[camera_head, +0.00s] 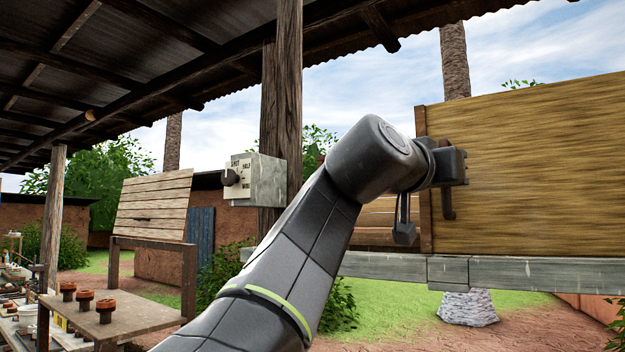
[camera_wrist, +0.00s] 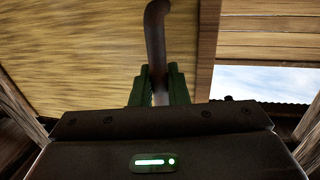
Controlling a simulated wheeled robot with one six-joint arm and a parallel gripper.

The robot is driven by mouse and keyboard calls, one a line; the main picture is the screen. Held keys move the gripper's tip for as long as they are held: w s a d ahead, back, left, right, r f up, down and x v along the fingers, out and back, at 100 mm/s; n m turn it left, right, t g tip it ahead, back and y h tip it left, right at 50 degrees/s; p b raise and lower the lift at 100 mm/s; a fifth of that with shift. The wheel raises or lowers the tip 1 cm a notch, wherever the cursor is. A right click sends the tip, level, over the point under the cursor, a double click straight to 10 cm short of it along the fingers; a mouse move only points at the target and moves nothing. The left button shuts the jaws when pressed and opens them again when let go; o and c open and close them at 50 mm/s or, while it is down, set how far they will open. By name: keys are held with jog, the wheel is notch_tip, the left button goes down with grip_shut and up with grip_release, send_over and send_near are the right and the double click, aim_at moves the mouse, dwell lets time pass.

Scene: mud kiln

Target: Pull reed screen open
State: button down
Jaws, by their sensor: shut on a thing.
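The reed screen (camera_head: 530,165) is a large tan panel with a dark wooden edge at the right of the head view. It also fills the upper left of the wrist view (camera_wrist: 70,60). A dark upright handle (camera_head: 448,204) is fixed near its left edge, and its curved top shows in the wrist view (camera_wrist: 156,30). My gripper (camera_head: 458,168) is at the handle, and in the wrist view its green-tinted fingers (camera_wrist: 158,90) close around the handle's bar. The fingers' tips are partly hidden in the head view by the gripper body.
A grey rail (camera_head: 560,272) runs below the screen. Left of the screen's edge, pale slats (camera_head: 375,218) show behind my arm. A wooden post (camera_head: 288,100) with a grey switch box (camera_head: 266,180) stands left of my arm. A table (camera_head: 130,313) with orange-brown pieces stands lower left.

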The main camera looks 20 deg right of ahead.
jog(key=shift+s+d, duration=0.1)
dwell(0.3)
jog(key=c, duration=1.5)
grip_release()
jog(key=b+v, duration=0.3)
jog(key=v, duration=1)
jog(key=shift+s+a+b, duration=0.2)
jog(key=shift+a+b, duration=0.1)
jog(key=shift+a, duration=0.05)
jog(key=shift+w+d, duration=0.15)
jog(key=shift+p+x, duration=1.8)
jog(key=shift+x, duration=4.9)
